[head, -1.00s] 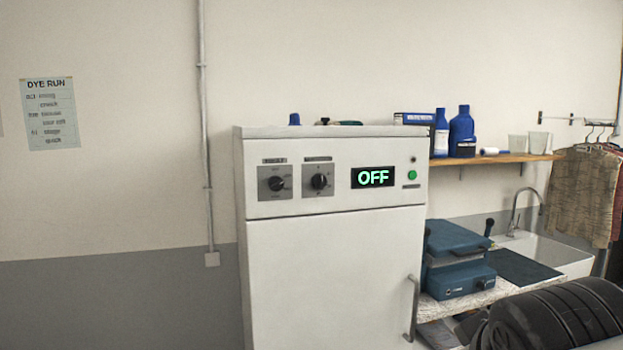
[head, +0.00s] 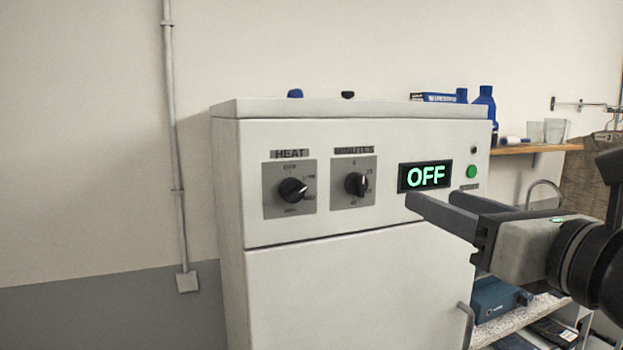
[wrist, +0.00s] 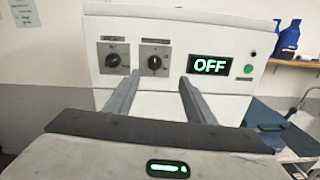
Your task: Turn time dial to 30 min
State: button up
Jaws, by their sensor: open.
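The time dial (head: 356,184) is a black knob on a grey plate labelled with a word like MINUTES, on the white cabinet's front panel. Its pointer stands roughly upright; the small marks are hard to read. It also shows in the wrist view (wrist: 154,63), ahead of the fingers and slightly left of the gap's middle. The heat dial (head: 292,190) is a similar knob to its left. The display (head: 425,176) reads OFF in green. My gripper (head: 427,203) is open and empty, right of the time dial and apart from it. In the wrist view my gripper (wrist: 160,80) points at the panel.
The white cabinet (head: 340,290) has a door handle (head: 466,325) at lower right. A green button (head: 471,171) sits right of the display. A shelf with blue bottles (head: 484,100) and a blue case (head: 497,298) stand to the right. Space before the dials is clear.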

aim_at(363, 180)
jog(key=shift+n+y, duration=0.3)
jog(key=shift+n, duration=0.3)
jog(key=x, duration=1.1)
jog(key=f+x, duration=0.1)
jog(key=x, duration=0.5)
jog(key=shift+w+a, duration=0.2)
jog(key=shift+a, duration=0.25)
jog(key=shift+c, duration=0.5)
jog(key=c, duration=0.9)
jog(key=shift+c, duration=0.2)
